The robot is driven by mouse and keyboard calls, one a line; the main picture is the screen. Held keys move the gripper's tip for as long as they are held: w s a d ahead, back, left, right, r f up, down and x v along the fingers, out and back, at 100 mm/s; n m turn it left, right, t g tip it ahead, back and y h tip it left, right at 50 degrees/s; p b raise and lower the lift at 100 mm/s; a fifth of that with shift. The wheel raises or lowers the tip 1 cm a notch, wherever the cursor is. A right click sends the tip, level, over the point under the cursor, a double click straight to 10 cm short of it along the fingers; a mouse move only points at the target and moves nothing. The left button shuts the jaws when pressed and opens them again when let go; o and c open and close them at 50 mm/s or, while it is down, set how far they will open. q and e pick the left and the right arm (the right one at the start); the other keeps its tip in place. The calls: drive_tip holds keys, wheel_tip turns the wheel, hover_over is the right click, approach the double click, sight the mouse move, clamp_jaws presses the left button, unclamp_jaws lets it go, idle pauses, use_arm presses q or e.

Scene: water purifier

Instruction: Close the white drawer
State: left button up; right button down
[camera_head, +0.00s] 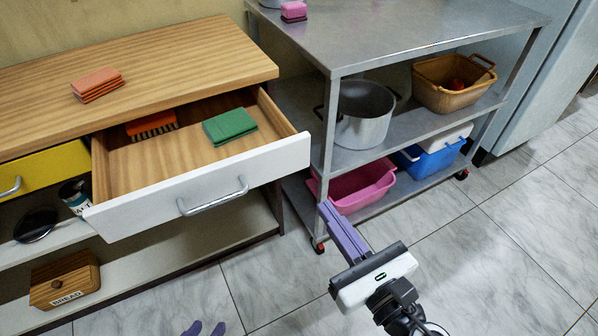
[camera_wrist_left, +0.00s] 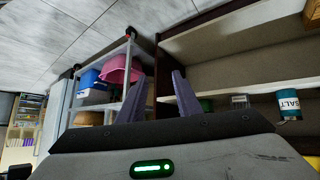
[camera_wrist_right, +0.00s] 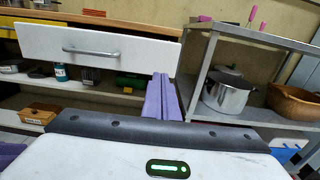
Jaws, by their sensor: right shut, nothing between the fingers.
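The white drawer (camera_head: 205,187) is pulled well out of the wooden-topped cabinet, with a metal bar handle (camera_head: 213,197). A green sponge pack (camera_head: 229,126) and an orange-and-black one (camera_head: 151,125) lie inside. The white front also shows in the right wrist view (camera_wrist_right: 120,50). My right gripper (camera_head: 325,207) is shut and empty, to the right of and below the drawer front, apart from it; its fingers also show in the right wrist view (camera_wrist_right: 160,76). My left gripper (camera_head: 205,328) is open and empty, low at the bottom edge, with only its fingertips showing.
A metal shelf cart (camera_head: 400,40) stands right of the drawer, holding a pot (camera_head: 364,120), a brown basket (camera_head: 440,97) and a pink tub (camera_head: 360,185). A yellow drawer (camera_head: 45,170) is left. A bread box (camera_head: 62,280) sits below. The tiled floor in front is clear.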

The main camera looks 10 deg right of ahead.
sight(291, 160)
drive_tip(key=p+x, duration=0.2)
drive_tip(key=x, duration=1)
drive_tip(key=shift+w, duration=0.1)
